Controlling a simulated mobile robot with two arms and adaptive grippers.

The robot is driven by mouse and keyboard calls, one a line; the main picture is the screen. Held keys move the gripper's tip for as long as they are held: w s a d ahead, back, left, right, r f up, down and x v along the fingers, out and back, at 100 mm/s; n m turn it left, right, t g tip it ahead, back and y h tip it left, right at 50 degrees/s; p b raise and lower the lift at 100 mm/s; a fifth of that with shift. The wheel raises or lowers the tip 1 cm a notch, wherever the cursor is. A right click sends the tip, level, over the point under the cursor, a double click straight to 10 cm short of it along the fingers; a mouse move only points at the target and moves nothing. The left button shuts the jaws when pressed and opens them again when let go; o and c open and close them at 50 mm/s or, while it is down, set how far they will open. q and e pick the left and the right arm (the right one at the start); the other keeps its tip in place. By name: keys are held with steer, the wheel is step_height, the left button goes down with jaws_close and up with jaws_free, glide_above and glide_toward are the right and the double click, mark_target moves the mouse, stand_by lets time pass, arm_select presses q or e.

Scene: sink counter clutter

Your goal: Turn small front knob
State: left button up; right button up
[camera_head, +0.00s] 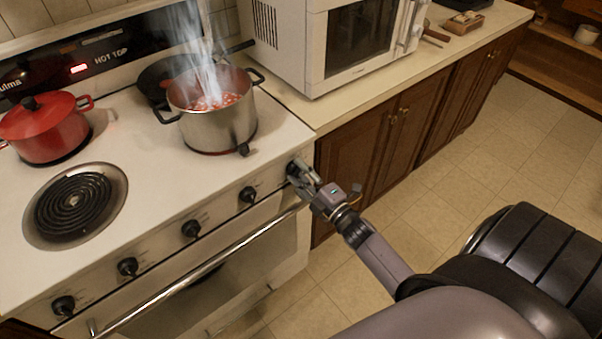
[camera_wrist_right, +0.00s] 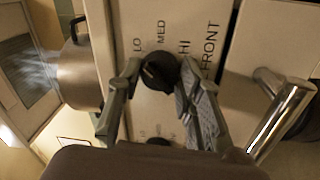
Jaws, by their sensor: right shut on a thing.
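The small front knob (camera_wrist_right: 160,70) is black and round on the stove's front panel. In the wrist view it is marked LO, MED, HI and FRONT. My right gripper (camera_wrist_right: 160,82) has a finger on each side of this knob and is shut on it. In the head view my right gripper (camera_head: 300,178) reaches the rightmost knob on the panel and hides most of it. My left gripper is not in view.
Other black knobs (camera_head: 191,229) line the panel above the oven handle (camera_head: 200,270). A steaming steel pot (camera_head: 222,128) and a red pot (camera_head: 45,135) stand on the stove. A microwave (camera_head: 300,50) sits on the counter. The floor right of the stove is clear.

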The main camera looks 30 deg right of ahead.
steer(key=shift+f, duration=0.1)
stand_by(0.3)
steer(key=o, duration=1.2)
steer(key=shift+c, duration=0.2)
steer(key=shift+s, duration=0.1)
steer(key=s, duration=1.1)
steer(key=shift+s+d+f, duration=0.4)
steer(key=shift+d, duration=0.05)
